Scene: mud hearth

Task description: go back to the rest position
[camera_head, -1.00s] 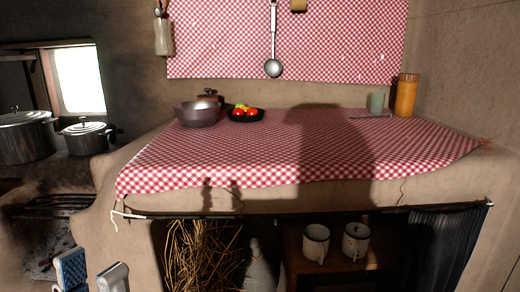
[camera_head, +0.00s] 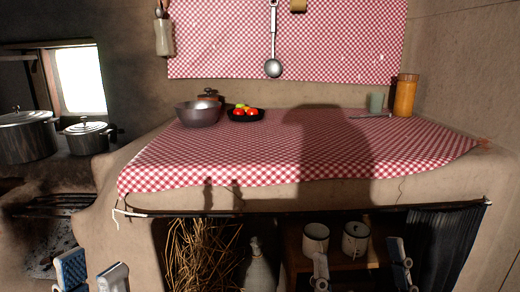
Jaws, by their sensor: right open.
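My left gripper (camera_head: 91,272) shows at the bottom left, low in front of the hearth. Its two fingers stand apart, one showing a blue pad, with nothing between them. My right gripper (camera_head: 361,266) shows at the bottom right, in front of the shelf opening under the counter. Its two fingers are wide apart and empty. Most of both grippers and both arms are below the picture.
The counter (camera_head: 258,160) has a checked cloth, a metal bowl (camera_head: 199,115), a black fruit dish (camera_head: 245,115), a green cup (camera_head: 376,102) and an orange jar (camera_head: 405,96). Two white mugs (camera_head: 316,238) (camera_head: 355,239) stand on the shelf behind my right gripper. The cloth's middle is clear.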

